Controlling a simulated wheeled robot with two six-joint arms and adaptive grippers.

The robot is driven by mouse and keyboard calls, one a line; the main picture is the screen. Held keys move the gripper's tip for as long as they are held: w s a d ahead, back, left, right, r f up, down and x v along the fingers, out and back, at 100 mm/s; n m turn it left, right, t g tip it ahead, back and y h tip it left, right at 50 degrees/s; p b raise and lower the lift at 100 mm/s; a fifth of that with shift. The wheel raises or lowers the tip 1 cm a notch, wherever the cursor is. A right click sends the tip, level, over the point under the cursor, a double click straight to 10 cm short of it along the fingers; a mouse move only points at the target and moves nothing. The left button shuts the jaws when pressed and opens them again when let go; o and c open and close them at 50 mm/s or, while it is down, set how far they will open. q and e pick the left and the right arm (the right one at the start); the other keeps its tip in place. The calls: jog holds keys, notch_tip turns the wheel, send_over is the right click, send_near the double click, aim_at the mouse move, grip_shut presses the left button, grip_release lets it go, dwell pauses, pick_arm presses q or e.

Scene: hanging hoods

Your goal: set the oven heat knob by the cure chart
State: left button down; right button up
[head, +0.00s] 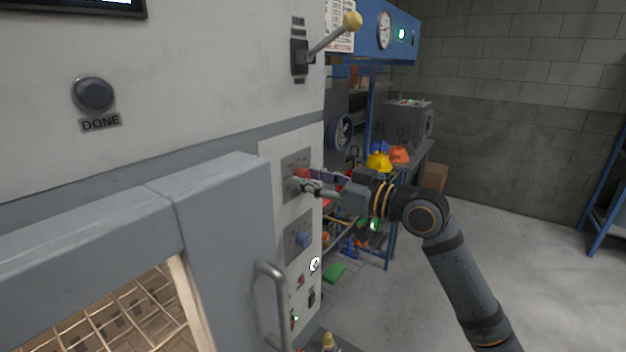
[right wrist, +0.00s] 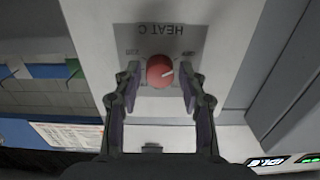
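The red heat knob (right wrist: 160,70) has a pale pointer mark and sits on a grey plate (right wrist: 183,33) marked HEAT C, seen upside down in the right wrist view. The pointer aims right in that view. The knob (head: 301,173) also shows in the head view, partly behind my gripper. My right gripper (head: 306,182) is at the knob. Its fingers (right wrist: 160,82) stand either side of the knob, open, with a visible gap on each side. A white printed sheet (head: 340,24) hangs at the top; its text is too small to read. My left gripper is out of view.
A door handle (head: 277,300) sticks out at lower left. A cluttered workbench (head: 425,150) stands behind; open floor lies to the right.

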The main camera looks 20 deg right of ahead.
grip_shut()
jog(key=m+p, duration=0.3)
jog(key=m, duration=0.1)
jog(key=shift+r, duration=0.15)
jog(key=shift+m+p, duration=1.2)
jog(key=shift+m, duration=0.7)
jog(key=shift+o, duration=2)
grip_release()
